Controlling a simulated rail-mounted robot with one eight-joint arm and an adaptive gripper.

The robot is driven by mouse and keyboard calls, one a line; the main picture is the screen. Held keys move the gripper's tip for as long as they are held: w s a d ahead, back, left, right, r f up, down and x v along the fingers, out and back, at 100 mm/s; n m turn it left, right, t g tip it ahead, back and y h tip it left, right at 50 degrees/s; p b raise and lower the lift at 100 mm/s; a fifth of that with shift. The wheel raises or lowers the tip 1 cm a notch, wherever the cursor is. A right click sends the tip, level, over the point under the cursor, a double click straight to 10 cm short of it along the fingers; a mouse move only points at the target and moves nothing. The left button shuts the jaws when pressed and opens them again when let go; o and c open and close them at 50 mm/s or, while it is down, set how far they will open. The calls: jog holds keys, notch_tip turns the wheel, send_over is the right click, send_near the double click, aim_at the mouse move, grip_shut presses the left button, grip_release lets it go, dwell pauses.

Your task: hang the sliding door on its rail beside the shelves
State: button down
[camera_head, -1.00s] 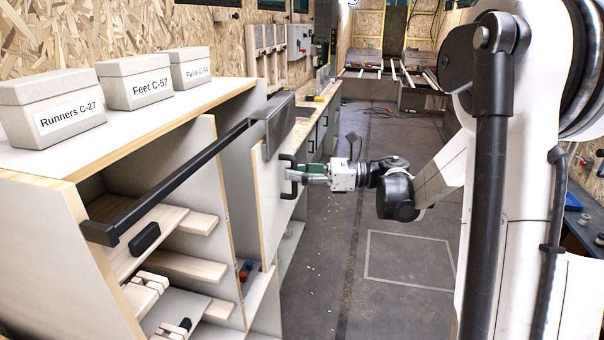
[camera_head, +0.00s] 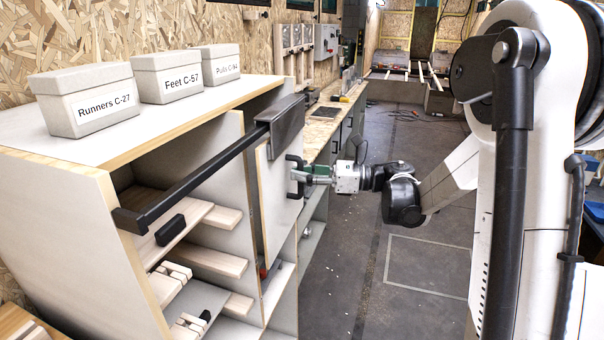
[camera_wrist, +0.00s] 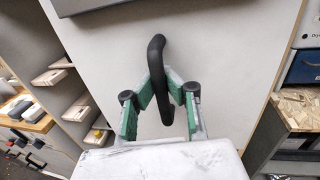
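The sliding door (camera_head: 275,205) is a pale upright panel with a dark grey hanger plate (camera_head: 283,124) along its top. It stands at the far end of the shelves (camera_head: 190,255). The black rail (camera_head: 205,180) runs along the shelves' front, and its far end meets or passes behind the hanger plate; I cannot tell if it is seated. My gripper (camera_head: 312,175) is at the door's black handle (camera_head: 293,178). In the wrist view, the green-padded fingers (camera_wrist: 160,95) close around the handle (camera_wrist: 157,65), one on each side. The pale door face (camera_wrist: 220,50) fills the background.
Labelled boxes for runners (camera_head: 85,98), feet (camera_head: 167,77) and pulls (camera_head: 215,65) stand on the shelf unit's top. A workbench (camera_head: 325,125) continues behind the door along the wall. The floor (camera_head: 400,240) to the right is open, apart from my arm.

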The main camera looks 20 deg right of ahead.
jog(key=shift+f, duration=0.1)
dwell(0.3)
jog(key=c, duration=1.8)
grip_release()
jog(key=shift+c, duration=0.2)
